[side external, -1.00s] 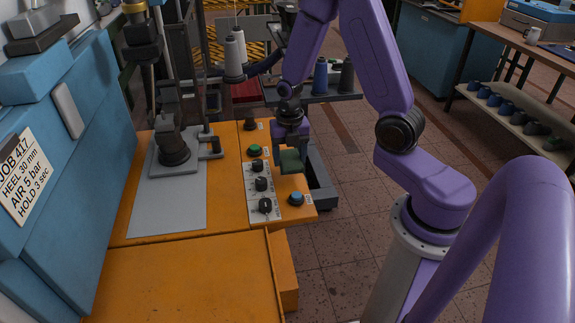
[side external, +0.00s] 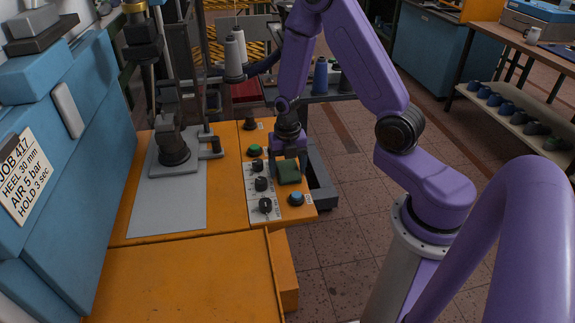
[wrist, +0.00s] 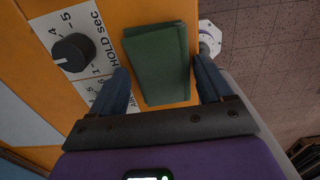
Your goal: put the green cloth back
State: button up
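The green cloth (side external: 289,172) is a small folded pad. It shows between my fingers in the wrist view (wrist: 158,63), with one finger close along each side edge. The cloth seems to hang above the right part of the orange control panel (side external: 230,222), between the black knobs and the panel's right edge. Its underside and any gap to the panel are hidden.
Black knobs (side external: 261,184), a green button (side external: 255,150) and a blue button (side external: 296,198) stand on the panel close to the cloth. A grey plate with a black-and-grey fixture (side external: 173,152) lies left. Open floor (side external: 345,235) is to the right.

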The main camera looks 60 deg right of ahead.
aim_at(287, 169)
jog(key=shift+o, duration=0.2)
notch_tip(287, 169, up, 12)
jog(key=s+a+r+m, duration=0.4)
jog(key=s+a+m, duration=0.3)
jog(key=s+a, duration=0.25)
jog(key=s+a+r+m, duration=0.1)
jog(key=s+m, duration=0.2)
jog(key=s, duration=0.3)
jog(key=s+a+r+m, duration=0.1)
jog(key=s+a+m, duration=0.1)
jog(key=s+m, duration=0.2)
jog(key=s, duration=0.3)
jog(key=shift+s+r, duration=0.2)
jog(key=shift+r, duration=0.2)
jog(key=shift+a, duration=0.1)
